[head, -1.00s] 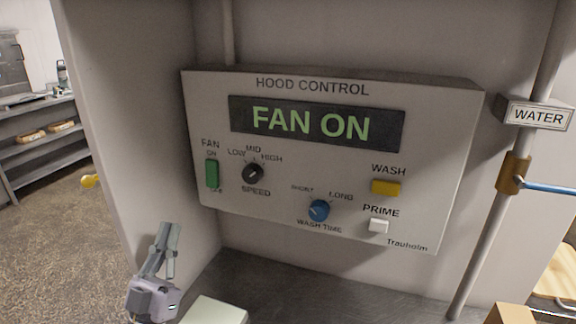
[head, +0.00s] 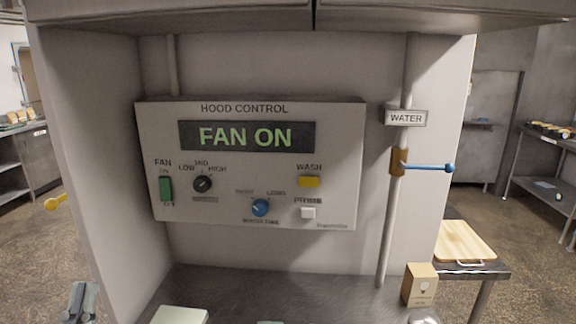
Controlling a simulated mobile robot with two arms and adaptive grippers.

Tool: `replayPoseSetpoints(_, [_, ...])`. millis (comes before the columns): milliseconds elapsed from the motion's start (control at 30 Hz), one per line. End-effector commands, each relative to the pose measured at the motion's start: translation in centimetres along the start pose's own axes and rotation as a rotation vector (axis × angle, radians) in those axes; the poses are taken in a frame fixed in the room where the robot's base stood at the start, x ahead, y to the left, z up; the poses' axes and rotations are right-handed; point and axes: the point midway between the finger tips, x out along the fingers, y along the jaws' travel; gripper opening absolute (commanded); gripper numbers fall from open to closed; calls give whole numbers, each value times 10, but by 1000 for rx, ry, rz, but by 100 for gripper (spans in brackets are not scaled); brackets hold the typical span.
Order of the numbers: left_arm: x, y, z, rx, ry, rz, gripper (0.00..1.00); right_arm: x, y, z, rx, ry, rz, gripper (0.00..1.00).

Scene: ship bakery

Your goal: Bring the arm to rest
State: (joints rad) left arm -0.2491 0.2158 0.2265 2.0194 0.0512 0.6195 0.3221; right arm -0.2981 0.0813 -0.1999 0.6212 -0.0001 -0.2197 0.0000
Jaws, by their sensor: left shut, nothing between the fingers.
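My left gripper (head: 84,287) shows at the bottom left corner of the head view, fingers pointing up, shut and empty. It is apart from the hood control panel (head: 345,165), below and to the left of it. The rest of that arm is cut off by the picture's lower edge. My right gripper is not in view. The panel display (head: 247,136) reads FAN ON, and the green fan switch (head: 166,189) is at its left.
A pipe with a blue-handled water valve (head: 430,167) runs up right of the panel. A small box (head: 420,285) stands at the counter's right end. A pale block (head: 180,314) lies at the counter's front left. A wooden board (head: 465,241) lies on a table at right.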

Motion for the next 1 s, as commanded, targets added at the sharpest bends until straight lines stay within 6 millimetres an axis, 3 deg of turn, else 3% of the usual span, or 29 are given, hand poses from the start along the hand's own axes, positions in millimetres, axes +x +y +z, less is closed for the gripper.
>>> replayPoseSetpoints(367, [-10,10,41,-1,-226,-43,0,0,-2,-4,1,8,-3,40])
replayPoseSetpoints(633, [-39,24,88,5,-513,-78,0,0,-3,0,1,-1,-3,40])
replayPoseSetpoints(767, [-72,39,118,10,-740,-91,0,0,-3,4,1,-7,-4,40])
replayPoseSetpoints(900, [-128,60,143,21,-1041,-91,0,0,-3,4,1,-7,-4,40])
replayPoseSetpoints(1000, [-173,76,150,30,-1257,-76,0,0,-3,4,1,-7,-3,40])
